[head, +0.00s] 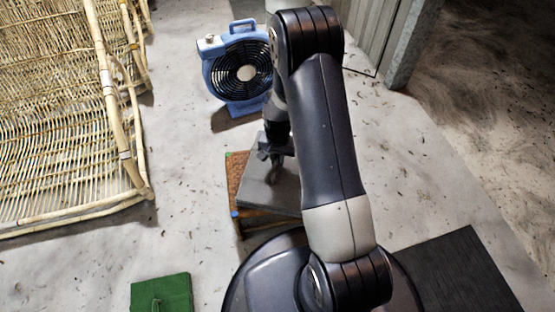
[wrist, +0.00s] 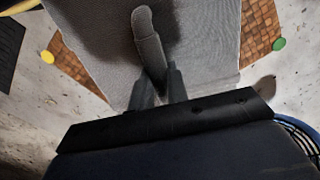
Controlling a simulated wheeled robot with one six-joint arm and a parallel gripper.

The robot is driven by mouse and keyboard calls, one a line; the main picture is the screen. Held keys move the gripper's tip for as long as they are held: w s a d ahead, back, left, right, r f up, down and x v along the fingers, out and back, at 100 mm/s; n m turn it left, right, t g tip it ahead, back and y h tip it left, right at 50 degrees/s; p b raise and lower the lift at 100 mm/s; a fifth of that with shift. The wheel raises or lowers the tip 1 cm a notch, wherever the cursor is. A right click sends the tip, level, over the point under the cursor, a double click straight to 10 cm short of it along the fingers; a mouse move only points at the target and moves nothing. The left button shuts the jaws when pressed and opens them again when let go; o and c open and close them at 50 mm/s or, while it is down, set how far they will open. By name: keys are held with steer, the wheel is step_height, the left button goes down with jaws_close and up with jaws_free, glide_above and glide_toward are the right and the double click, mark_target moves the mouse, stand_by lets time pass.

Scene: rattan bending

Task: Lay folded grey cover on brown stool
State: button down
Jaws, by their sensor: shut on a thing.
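The folded grey cover (head: 262,192) is over the brown woven stool (head: 237,166), turned at an angle to it. In the wrist view the cover (wrist: 100,45) spans most of the stool, and stool corners (wrist: 262,32) show on both sides. My gripper (head: 273,158) is above the cover. In the wrist view my gripper (wrist: 157,85) is shut on an upright grey tab or fold of the cover. I cannot tell whether the cover rests on the stool or hangs just above it. The stool has coloured corner dots; its right side is hidden in the head view.
A blue fan (head: 245,72) stands behind the stool. A rattan frame (head: 65,110) fills the left. A green pad (head: 162,293) lies at the front left and a dark mat (head: 460,275) at the front right. Concrete floor is open between the rattan and the stool.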

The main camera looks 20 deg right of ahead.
steer(key=shift+r, duration=0.1)
steer(key=c, duration=1.4)
jaws_free()
step_height(320, 180, up, 12)
steer(key=p, duration=0.5)
steer(key=shift+f+b, duration=1.75)
steer(key=shift+f, duration=2.65)
